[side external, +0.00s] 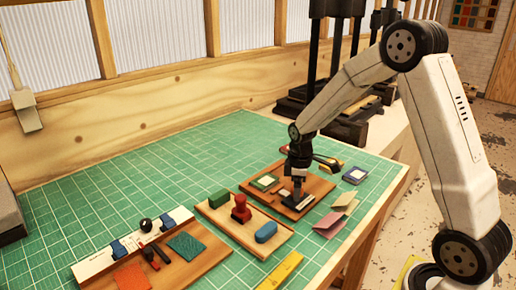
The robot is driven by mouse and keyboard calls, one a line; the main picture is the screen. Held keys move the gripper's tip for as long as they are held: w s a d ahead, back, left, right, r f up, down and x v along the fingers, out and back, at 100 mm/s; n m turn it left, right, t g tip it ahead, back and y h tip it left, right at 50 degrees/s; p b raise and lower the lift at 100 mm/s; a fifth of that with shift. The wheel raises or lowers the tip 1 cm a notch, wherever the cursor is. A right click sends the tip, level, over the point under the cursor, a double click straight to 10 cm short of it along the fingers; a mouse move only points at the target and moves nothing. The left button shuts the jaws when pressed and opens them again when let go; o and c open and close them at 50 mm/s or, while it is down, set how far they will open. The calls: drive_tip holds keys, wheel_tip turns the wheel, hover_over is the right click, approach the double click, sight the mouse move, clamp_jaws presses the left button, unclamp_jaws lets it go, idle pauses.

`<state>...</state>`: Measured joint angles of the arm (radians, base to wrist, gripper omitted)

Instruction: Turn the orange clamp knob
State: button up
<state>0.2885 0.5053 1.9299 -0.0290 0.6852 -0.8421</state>
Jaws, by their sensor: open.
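My gripper (297,196) points down over the right-hand wooden board (318,187), close above a small grey piece on it. It is open; its small fingers hide part of what lies under them. I cannot make out an orange clamp knob for certain. A red knob-shaped piece (240,209) stands upright on the middle wooden board (266,241), to the left of my gripper and apart from it. A flat orange patch (131,278) lies on the left board (192,270).
A green block (218,198) and a blue block (266,232) flank the red piece. A black ball (145,225) and blue clips are at the left board. Pink pads (329,223) and a yellow strip (281,271) lie nearby. The green mat (130,180) is clear at the back left.

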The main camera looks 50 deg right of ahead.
drive_tip(key=shift+f, duration=0.2)
clamp_jaws()
